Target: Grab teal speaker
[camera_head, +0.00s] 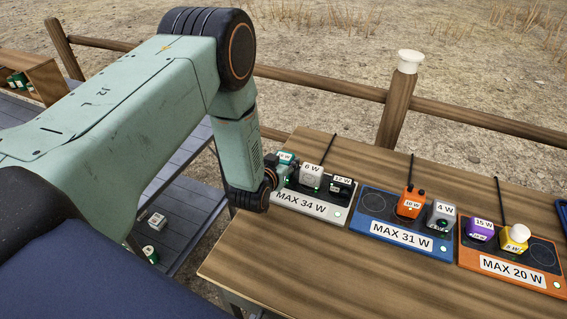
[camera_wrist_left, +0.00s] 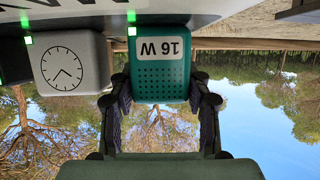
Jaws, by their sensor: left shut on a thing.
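The teal speaker (camera_wrist_left: 160,78) is a small box with a dotted grille and a 16 W label, upside down in the left wrist view. My left gripper (camera_wrist_left: 161,95) has a finger on each side of it and is shut on it. In the head view the teal speaker (camera_head: 285,157) shows only in part at the left end of the white MAX 34 W board (camera_head: 300,204). My left gripper (camera_head: 272,178) is there beside it, partly hidden by my arm. In the wrist view the speaker still appears against the board's edge. My right gripper is not in view.
A grey clock block (camera_head: 312,174) labelled 8 W stands close beside the speaker, with a dark 12 W item (camera_head: 341,186) farther right. Blue (camera_head: 369,224) and orange (camera_head: 497,268) boards with devices lie along the wooden table (camera_head: 300,265). The table's front is clear.

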